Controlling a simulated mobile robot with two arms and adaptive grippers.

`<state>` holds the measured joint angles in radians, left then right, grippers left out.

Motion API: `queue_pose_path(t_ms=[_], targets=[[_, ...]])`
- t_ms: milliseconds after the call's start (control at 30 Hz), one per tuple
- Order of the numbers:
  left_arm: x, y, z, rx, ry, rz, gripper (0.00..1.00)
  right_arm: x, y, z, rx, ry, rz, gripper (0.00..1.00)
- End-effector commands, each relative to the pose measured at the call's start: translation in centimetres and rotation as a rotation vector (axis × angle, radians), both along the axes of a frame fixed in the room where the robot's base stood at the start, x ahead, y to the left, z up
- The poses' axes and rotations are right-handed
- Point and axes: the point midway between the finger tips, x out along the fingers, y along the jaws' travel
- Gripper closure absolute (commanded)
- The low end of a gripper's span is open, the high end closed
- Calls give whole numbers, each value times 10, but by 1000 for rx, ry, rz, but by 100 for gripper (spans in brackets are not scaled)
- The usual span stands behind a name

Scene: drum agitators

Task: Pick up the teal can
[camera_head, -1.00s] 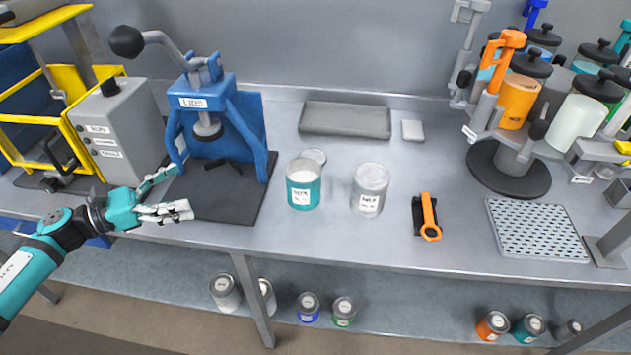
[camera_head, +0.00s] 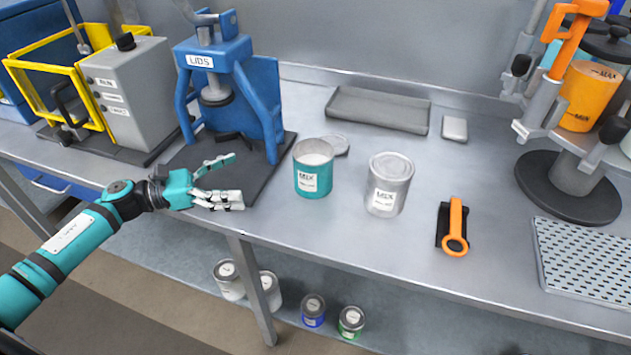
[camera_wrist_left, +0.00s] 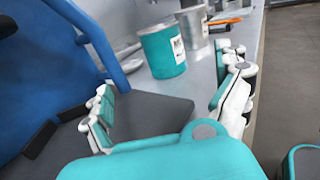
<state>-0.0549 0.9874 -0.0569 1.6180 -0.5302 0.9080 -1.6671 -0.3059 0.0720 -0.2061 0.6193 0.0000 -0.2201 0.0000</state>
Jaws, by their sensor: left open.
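The teal can (camera_head: 313,180) stands upright and open on the bench, with pale contents and a white MIX label. It also shows in the left wrist view (camera_wrist_left: 160,54), ahead of the fingers. My left gripper (camera_head: 233,180) is open and empty, to the left of the can and apart from it, over the front of the dark press base. In the left wrist view its fingers (camera_wrist_left: 172,110) are spread, with the can beyond the gap between them. My right gripper is not in view.
A silver can (camera_head: 388,190) stands right of the teal can, and a lid (camera_head: 337,144) lies behind it. The blue lid press (camera_head: 235,95) rises behind my gripper. An orange-handled tool (camera_head: 455,226) lies further right. A grey tray (camera_head: 378,110) sits at the back.

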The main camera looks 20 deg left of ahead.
Motion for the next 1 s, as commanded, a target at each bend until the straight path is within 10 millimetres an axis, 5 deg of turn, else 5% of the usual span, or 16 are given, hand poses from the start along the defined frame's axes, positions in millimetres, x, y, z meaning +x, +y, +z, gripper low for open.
queue_pose_path(t_ms=[533, 1000], targets=[[56, -83, 4, -3, -2, -1, 0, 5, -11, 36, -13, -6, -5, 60], [82, -126, 8, -2, -2, 0, 0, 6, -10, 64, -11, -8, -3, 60]])
